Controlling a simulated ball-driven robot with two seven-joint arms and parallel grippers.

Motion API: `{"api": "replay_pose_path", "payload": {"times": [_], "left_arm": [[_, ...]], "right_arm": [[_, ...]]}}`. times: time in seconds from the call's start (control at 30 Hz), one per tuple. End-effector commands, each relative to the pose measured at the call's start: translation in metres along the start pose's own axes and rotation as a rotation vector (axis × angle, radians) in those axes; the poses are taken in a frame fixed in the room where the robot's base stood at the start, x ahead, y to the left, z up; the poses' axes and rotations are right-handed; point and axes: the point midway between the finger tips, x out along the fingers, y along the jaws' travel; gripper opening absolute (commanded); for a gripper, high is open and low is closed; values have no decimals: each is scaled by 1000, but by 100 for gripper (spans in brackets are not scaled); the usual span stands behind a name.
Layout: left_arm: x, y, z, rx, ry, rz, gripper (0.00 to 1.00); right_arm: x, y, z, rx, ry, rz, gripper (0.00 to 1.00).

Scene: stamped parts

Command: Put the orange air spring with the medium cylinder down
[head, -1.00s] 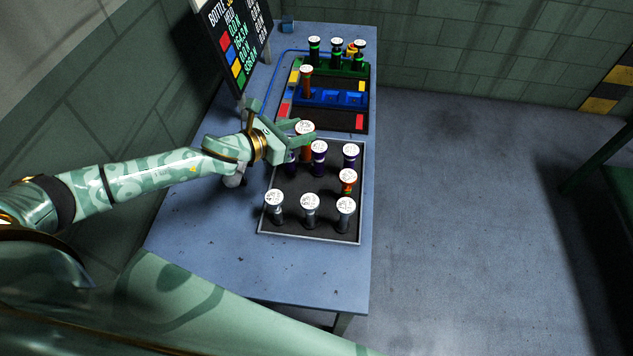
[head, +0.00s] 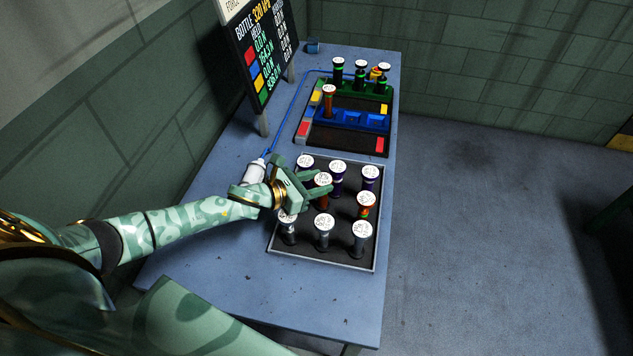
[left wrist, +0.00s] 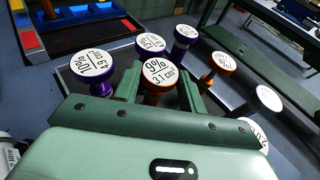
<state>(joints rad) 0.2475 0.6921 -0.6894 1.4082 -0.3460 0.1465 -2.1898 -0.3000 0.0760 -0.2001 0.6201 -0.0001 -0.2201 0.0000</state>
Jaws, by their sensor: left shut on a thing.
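My left gripper (head: 308,186) is shut on an orange air spring (head: 322,180) with a white round cap. In the left wrist view the held spring (left wrist: 162,71) is between both fingers, its cap reading 9% and 3.1 cm². It is upright over the middle of the dark tray (head: 272,247), between the purple and grey rows. I cannot tell whether its foot touches the tray. Another orange spring (head: 366,205) stands to its right, also in the left wrist view (left wrist: 223,61). A third orange spring (head: 329,98) stands at the blue rack (head: 352,119). My right gripper is out of view.
Three purple springs (head: 338,172) stand behind the held one and three grey springs (head: 324,224) in front, close by. A green rack (head: 350,88) holds several springs at the back. A sign board (head: 262,60) stands at the left. The table's front (head: 300,315) is bare.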

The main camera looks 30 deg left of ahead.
Motion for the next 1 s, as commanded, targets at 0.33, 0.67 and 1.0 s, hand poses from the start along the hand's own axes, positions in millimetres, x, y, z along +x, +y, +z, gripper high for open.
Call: {"api": "replay_pose_path", "payload": {"times": [0.33,0.67,1.0], "left_arm": [[1,0,-3,0,1,0,62],[-26,-1,2,-1,3,0,62],[-102,-1,1,-2,3,1,62]], "right_arm": [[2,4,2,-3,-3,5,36],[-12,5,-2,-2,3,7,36],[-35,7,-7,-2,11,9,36]]}}
